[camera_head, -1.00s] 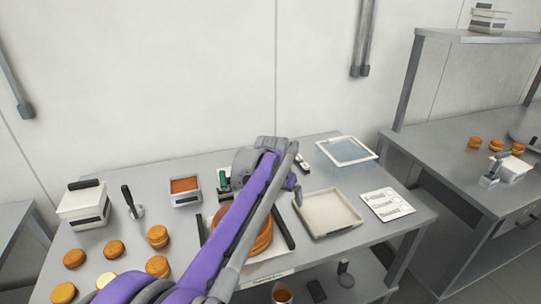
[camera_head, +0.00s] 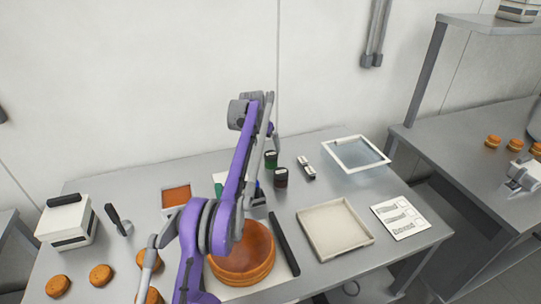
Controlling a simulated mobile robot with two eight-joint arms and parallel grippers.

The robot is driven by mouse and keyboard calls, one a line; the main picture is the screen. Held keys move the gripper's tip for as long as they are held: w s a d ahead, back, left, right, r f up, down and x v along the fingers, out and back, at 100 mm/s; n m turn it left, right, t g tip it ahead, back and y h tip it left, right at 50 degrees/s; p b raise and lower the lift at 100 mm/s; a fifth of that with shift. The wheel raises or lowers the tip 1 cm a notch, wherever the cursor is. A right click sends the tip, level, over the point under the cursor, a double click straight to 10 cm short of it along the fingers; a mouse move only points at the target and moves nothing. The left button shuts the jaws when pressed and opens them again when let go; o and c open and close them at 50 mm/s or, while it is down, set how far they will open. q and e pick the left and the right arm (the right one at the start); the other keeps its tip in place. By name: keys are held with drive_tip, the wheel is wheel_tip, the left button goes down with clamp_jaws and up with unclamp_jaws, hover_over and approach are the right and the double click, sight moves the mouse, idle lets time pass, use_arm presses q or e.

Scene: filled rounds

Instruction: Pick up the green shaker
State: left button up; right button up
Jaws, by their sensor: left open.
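The green shaker (camera_head: 270,161) has a dark top and stands upright on the metal table, just right of my left arm. A dark red-brown shaker (camera_head: 281,178) stands close in front of it, slightly right. My left gripper (camera_head: 273,134) is open and largely hidden behind my purple arm. It appears above the green shaker and apart from it. The exact gap is hard to tell. My right gripper is out of view.
A wooden bowl (camera_head: 240,262) and a dark bar (camera_head: 284,244) lie in front. A small black-and-white item (camera_head: 306,168), an empty beige tray (camera_head: 338,255) and a white-framed panel (camera_head: 383,161) are to the right. A container with orange filling (camera_head: 176,196) is left.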

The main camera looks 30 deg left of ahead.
sight(270, 155)
use_arm(q)
drive_tip(key=x, duration=0.4)
drive_tip(key=shift+d+f, duration=0.15)
drive_tip(key=shift+f, duration=0.3)
drive_tip(key=shift+x, duration=2.85)
drive_tip(key=shift+s, duration=0.15)
drive_tip(key=c, duration=1.5)
